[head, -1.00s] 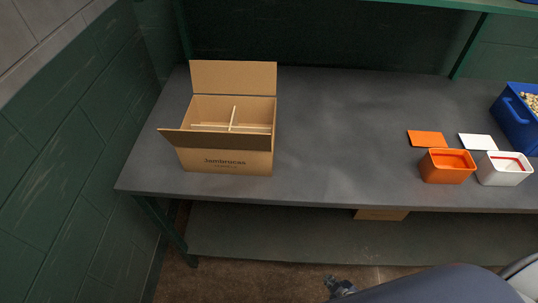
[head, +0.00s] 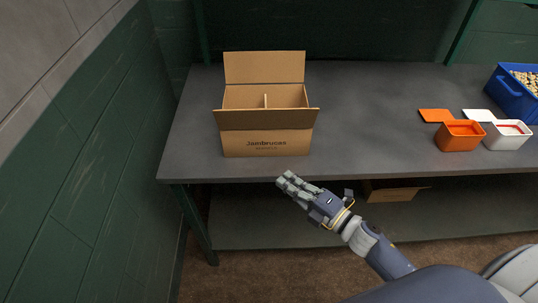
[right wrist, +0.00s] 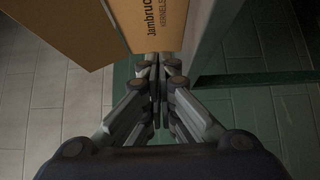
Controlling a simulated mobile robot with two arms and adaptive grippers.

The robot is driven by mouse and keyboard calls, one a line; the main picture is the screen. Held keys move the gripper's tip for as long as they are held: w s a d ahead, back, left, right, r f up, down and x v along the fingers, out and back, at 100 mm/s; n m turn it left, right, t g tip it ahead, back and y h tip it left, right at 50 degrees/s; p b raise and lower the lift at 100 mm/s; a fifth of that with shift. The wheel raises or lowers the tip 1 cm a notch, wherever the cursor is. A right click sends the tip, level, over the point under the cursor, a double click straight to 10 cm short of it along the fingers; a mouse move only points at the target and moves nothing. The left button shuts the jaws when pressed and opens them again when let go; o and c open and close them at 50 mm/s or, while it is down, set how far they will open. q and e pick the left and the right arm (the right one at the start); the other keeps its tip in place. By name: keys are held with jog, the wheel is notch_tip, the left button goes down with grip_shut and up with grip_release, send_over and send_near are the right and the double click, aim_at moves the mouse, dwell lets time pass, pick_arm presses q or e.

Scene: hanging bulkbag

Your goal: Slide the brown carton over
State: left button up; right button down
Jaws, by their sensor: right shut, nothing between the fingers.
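The brown carton (head: 266,143) stands upright on the grey table near its left end, with its flaps open and dividers inside. Its printed front faces me. My right gripper (head: 284,180) is in front of the table's front edge, below and just right of the carton's middle, and apart from it in the head view. In the right wrist view, the right gripper's fingers (right wrist: 158,65) are shut together and empty, and the carton's printed side (right wrist: 160,22) is just beyond the fingertips. My left gripper is not in view.
The grey table (head: 375,125) is clear to the carton's right. Farther right are an orange box (head: 460,140), a white box (head: 508,140), their flat lids and a blue bin (head: 512,95). A lower shelf (head: 290,225) holds another carton (head: 392,192). A green wall is at left.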

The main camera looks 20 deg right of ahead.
jog(key=p, duration=0.2)
send_near(254, 147)
jog(key=a, duration=0.3)
jog(key=w, duration=0.2)
jog(key=shift+w+d+r, duration=0.2)
jog(key=shift+w+d, duration=0.15)
jog(key=shift+w, duration=0.25)
jog(key=shift+w+d+f, duration=0.1)
jog(key=shift+w, duration=0.2)
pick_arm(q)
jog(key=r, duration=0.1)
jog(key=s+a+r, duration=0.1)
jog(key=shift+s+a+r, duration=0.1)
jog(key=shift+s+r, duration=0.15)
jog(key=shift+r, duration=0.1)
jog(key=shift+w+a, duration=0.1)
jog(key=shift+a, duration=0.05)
